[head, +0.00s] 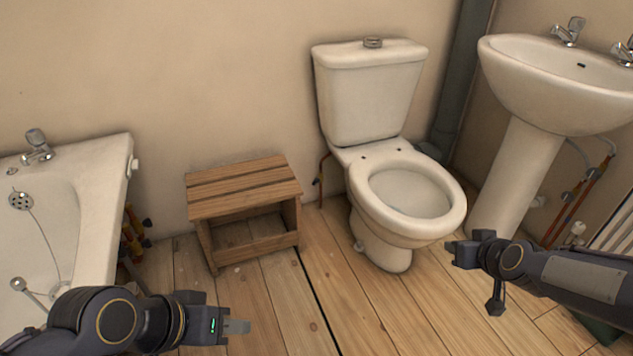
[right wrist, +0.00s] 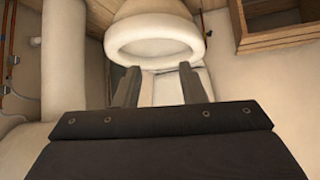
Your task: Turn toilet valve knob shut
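The toilet (head: 385,160) stands at the middle right against the wall. A thin reddish pipe with a small dark valve knob (head: 317,182) shows low on the wall at its left, between the toilet and a wooden stool; its setting is too small to tell. My left gripper (head: 238,327) is at the bottom, well in front of the stool and apart from the knob; its fingers overlap in view. My right gripper (right wrist: 158,85) has its fingers spread with nothing between them, and the toilet (right wrist: 155,38) shows beyond. In the head view it is right of the bowl.
The wooden stool (head: 245,190) stands left of the valve; it also shows in the right wrist view (right wrist: 272,40). A bathtub (head: 105,185) fills the left side. A pedestal sink (head: 525,150) stands at the right. The plank floor (head: 290,320) is clear in front.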

